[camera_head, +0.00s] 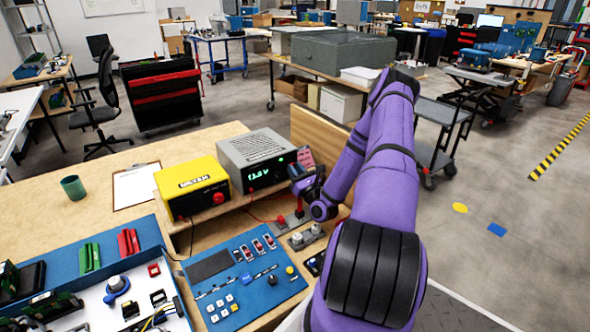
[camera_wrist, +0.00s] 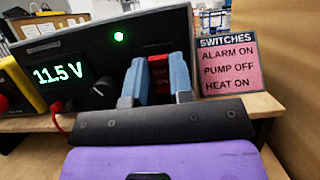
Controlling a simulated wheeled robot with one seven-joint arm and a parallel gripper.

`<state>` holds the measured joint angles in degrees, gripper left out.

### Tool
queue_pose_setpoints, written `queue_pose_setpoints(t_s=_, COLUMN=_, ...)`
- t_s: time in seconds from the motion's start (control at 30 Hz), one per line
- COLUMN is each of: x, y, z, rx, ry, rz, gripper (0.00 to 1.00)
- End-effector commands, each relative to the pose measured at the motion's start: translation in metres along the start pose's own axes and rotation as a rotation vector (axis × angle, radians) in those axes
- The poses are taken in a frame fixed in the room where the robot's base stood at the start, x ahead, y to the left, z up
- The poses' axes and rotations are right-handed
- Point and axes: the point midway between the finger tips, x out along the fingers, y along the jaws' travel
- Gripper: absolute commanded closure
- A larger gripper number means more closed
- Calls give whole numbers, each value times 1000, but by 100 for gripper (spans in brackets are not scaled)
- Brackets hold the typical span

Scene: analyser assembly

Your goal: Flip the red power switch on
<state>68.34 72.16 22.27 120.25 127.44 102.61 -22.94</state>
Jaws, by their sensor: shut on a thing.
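The grey power supply box (camera_head: 258,162) stands on the wooden shelf, and its front panel (camera_wrist: 100,60) fills much of the wrist view. Its green display (camera_wrist: 58,75) reads 11.5 V, and a small green light (camera_wrist: 118,37) is lit. The red power switch (camera_wrist: 160,76) is on the right part of the panel, between the two blue fingers of my gripper (camera_wrist: 158,62). The fingers are shut on it. Their tips hide its sides, so its exact tilt is hard to tell. In the head view my gripper (camera_head: 300,178) is at the box's right side and hides the switch.
A pink SWITCHES sign (camera_wrist: 227,62) reads alarm on, pump off, heat on, close right of the box. The yellow meter (camera_head: 190,187) stands left of it. A wooden side board (camera_head: 318,138) rises behind.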

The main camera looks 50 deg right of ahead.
Motion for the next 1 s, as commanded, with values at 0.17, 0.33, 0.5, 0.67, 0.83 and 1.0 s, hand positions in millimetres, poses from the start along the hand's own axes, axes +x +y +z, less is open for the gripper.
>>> queue_pose_setpoints(t_s=0.17, x=-1, y=0, z=-2, rx=0, ry=-76, rz=-2, gripper=100)
queue_pose_setpoints(t_s=0.33, x=-1, y=0, z=-1, rx=-1, ry=-89, rz=-1, gripper=100)
queue_pose_setpoints(t_s=0.5, x=-1, y=0, z=-1, rx=-1, ry=-88, rz=-1, gripper=100)
queue_pose_setpoints(t_s=0.67, x=-1, y=0, z=-1, rx=0, ry=-87, rz=-1, gripper=53)
queue_pose_setpoints(t_s=0.83, x=-1, y=0, z=-1, rx=0, ry=-87, rz=-1, gripper=53)
queue_pose_setpoints(t_s=1.0, x=0, y=0, z=2, rx=-1, ry=-87, rz=-1, gripper=53)
